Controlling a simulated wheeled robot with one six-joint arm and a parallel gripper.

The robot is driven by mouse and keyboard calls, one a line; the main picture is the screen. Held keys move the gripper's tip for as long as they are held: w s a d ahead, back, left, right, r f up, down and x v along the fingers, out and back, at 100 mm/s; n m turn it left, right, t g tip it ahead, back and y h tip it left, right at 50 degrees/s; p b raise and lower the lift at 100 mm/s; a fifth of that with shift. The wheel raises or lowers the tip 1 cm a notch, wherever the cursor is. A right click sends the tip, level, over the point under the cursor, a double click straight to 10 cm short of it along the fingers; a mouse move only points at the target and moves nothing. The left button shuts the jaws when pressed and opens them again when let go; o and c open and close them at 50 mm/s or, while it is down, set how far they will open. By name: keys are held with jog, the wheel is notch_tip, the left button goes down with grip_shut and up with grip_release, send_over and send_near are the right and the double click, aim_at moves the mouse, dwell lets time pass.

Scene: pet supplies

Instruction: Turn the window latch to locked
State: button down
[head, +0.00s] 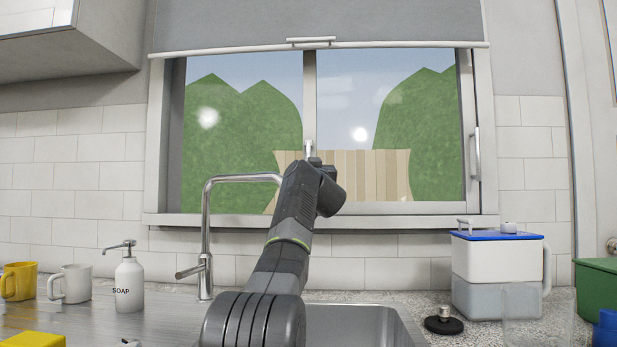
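The window (309,100) has two panes with a central upright. A small pale metal piece (308,147) on that upright looks like the latch; its lower part is hidden behind my arm, and I cannot tell which way it is turned. A long upright handle (475,153) is on the right frame. My arm reaches up over the sink towards the central upright. The wrist end of my arm covers my gripper, so its fingers and any contact with the latch cannot be made out.
A tall faucet (206,235) stands just left of my arm, its spout reaching towards it. A soap bottle (129,282) and mugs are at left. A white container with a blue lid (497,270) and a black stopper (444,322) are right of the sink (365,325).

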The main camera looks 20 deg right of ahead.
jog(key=shift+r, duration=0.1)
dwell(0.4)
jog(key=c, duration=1.4)
grip_release()
jog(key=b+v, duration=0.6)
jog(key=v, duration=0.7)
jog(key=shift+s+f, duration=0.3)
jog(key=shift+f, duration=0.05)
jog(key=p+x, duration=0.6)
jog(key=x, duration=0.7)
jog(key=shift+w+r, duration=0.25)
jog(key=shift+w, duration=0.1)
